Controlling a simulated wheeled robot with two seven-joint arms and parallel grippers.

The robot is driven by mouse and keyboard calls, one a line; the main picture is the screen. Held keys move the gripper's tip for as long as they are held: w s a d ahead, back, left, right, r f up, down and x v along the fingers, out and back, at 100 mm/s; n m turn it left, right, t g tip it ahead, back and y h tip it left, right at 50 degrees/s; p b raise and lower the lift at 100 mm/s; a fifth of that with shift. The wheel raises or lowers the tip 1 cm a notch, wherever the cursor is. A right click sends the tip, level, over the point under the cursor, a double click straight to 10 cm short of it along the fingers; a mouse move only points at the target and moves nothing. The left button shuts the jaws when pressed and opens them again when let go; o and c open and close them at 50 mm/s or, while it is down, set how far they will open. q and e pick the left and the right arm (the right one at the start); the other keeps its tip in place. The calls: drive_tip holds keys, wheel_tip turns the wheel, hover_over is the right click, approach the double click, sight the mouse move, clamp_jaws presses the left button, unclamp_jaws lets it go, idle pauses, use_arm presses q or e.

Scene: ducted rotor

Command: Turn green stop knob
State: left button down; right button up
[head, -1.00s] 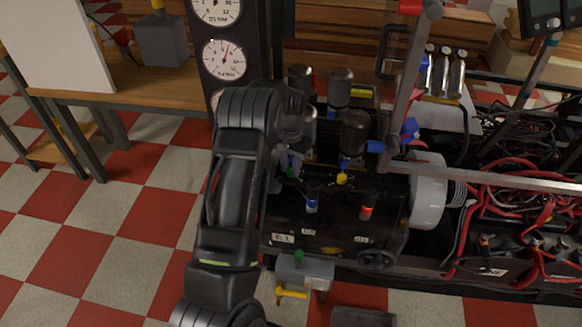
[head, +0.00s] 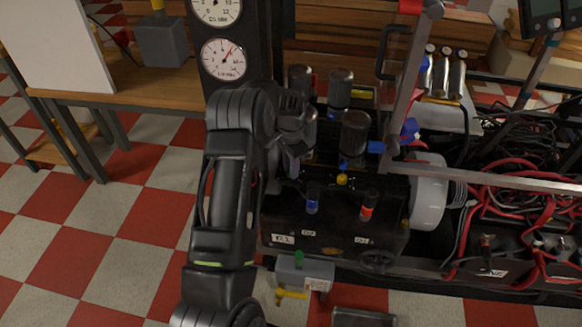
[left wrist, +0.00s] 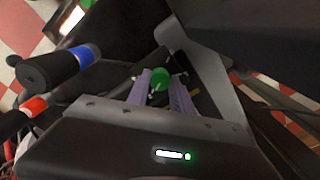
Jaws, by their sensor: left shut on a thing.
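The green stop knob (left wrist: 159,77) shows in the left wrist view between the two pale finger pads of my left gripper (left wrist: 161,88), which is shut on it. In the head view, my left gripper (head: 291,162) is at the left side of the black control box (head: 335,228), and the arm and gripper hide the green knob there. A blue-banded knob (head: 312,199) and a red-banded knob (head: 367,206) stand to its right on the box; the blue-banded one also shows in the left wrist view (left wrist: 60,67). My right gripper is not in view.
Dark-capped cylinders (head: 354,134) and a small yellow knob (head: 342,179) stand close behind. A grey box (head: 304,272) with a green top piece and yellow handle is in front. A white round housing (head: 428,195) and red cables (head: 500,225) lie to the right.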

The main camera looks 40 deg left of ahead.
use_arm(q)
drive_tip(key=c, duration=1.1)
unclamp_jaws()
wheel_tip(320, 180, up, 8)
drive_tip(key=shift+f+p, duration=0.1)
drive_tip(key=shift+p, duration=0.5)
